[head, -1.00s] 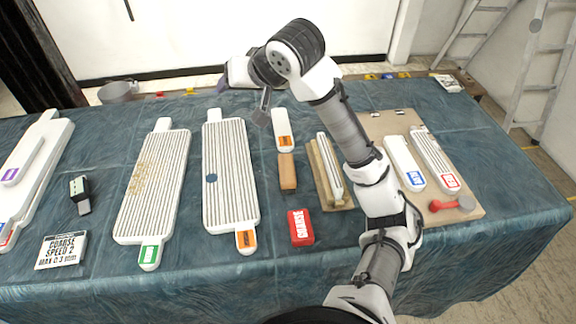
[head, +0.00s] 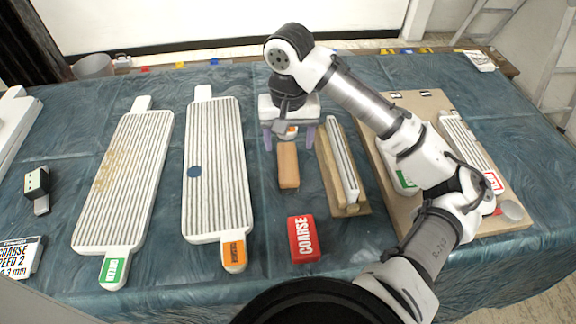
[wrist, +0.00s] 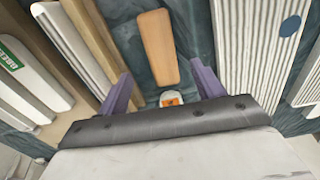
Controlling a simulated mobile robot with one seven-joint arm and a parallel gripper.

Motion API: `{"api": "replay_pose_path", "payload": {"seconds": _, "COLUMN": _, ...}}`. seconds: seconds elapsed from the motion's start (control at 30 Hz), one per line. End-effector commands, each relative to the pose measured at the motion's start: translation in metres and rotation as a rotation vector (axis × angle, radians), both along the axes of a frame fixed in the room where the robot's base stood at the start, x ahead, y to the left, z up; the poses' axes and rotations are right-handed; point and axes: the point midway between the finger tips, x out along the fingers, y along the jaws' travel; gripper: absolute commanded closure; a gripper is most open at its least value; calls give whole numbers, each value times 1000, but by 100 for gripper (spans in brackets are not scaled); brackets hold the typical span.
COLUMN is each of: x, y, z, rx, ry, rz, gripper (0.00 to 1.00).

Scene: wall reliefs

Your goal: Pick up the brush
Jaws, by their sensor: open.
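No item is plainly recognisable as the brush. My gripper (head: 288,146) points down over the table, its two purple fingers apart with nothing held. A small white piece with an orange label (head: 290,133) lies beneath it, mostly hidden by the gripper in the head view. In the wrist view this piece (wrist: 171,98) shows between the fingers, near the gripper's body. A brown block (head: 288,165) lies just in front of it, and shows beyond the fingers in the wrist view (wrist: 158,47). A dark item with a grey handle (head: 38,188) lies far left.
Ribbed white boards (head: 125,180) lie to the left on the blue cloth (head: 262,235). A wooden holder with a pale bar (head: 343,165) stands close right of the brown block. A red COARSE box (head: 303,239) is in front. A tan board (head: 425,105) lies right.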

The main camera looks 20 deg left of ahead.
Motion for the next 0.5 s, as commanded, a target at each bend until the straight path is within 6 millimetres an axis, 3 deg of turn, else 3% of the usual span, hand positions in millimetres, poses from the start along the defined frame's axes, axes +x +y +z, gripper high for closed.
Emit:
{"api": "replay_pose_path", "payload": {"seconds": 0.1, "x": 0, "y": 0, "z": -18, "rx": 0, "ry": 1, "rz": 0, "gripper": 33}}
{"api": "replay_pose_path", "payload": {"seconds": 0.33, "x": 0, "y": 0, "z": -34, "rx": 0, "ry": 0, "rz": 1, "gripper": 33}}
{"api": "replay_pose_path", "payload": {"seconds": 0.5, "x": -2, "y": 1, "z": -58, "rx": -1, "ry": 1, "rz": 0, "gripper": 33}}
